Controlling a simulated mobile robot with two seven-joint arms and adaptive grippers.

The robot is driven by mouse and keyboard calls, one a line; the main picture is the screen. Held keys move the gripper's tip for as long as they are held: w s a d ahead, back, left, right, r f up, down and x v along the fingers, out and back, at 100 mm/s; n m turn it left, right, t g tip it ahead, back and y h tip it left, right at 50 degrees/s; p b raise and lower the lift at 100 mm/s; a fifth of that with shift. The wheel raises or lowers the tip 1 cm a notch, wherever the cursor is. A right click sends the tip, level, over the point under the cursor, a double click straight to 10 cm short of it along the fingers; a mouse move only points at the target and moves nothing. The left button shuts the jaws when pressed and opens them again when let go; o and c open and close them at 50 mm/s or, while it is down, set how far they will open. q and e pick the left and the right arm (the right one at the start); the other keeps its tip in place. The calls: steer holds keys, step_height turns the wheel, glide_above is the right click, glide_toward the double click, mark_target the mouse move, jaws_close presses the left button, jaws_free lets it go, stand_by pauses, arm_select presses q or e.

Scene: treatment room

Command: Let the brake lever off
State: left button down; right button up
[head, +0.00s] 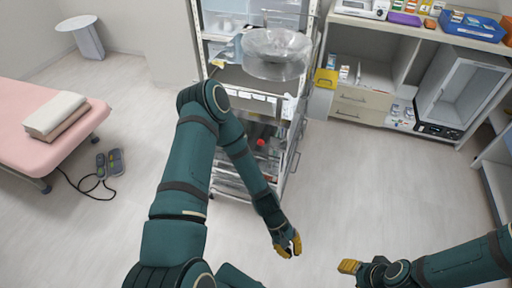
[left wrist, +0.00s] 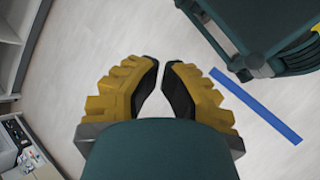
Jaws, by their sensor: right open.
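A wheeled cart with shelves (head: 224,77) stands at the back middle in the head view. My arm covers part of it. I cannot make out a brake lever in either view. My left gripper (head: 291,247) hangs over bare floor in front of the cart, pointing down and holding nothing. In the left wrist view its yellow fingers with dark pads (left wrist: 163,72) have a narrow gap between their tips, with floor showing through. My right gripper (head: 349,267) is low at the right of the left one, open, partly hidden behind its wrist.
A clear bowl (head: 277,53) sits on the cart top. A pink bed with towels (head: 57,115) stands left, with a foot pedal (head: 109,163) on the floor. A cabinet (head: 385,77) stands back right. A blue strip (left wrist: 255,105) lies on the floor. Floor around both grippers is clear.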

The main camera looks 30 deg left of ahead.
arm_select(q)
steer(key=w+n+t+h, duration=0.8)
steer(key=w+n, duration=0.1)
steer(key=w, duration=0.3)
steer(key=w+a+n+t+y+p, duration=0.1)
steer(key=w+a+n+t+y, duration=0.1)
steer(key=w+a+n+t, duration=0.3)
steer(key=w+a+n+t+y, duration=0.2)
steer(key=a+n+t, duration=0.1)
steer(key=a+t, duration=0.3)
steer(key=s+a+f+n+t+y, duration=0.1)
steer(key=a+n+t+y, duration=0.4)
steer(key=a+n+y, duration=0.5)
steer(key=a+f+y, duration=0.1)
steer(key=a+y, duration=0.3)
steer(key=a, duration=0.5)
steer(key=shift+f+y, duration=0.15)
steer(key=shift+y, duration=0.25)
steer(key=shift+a, duration=0.1)
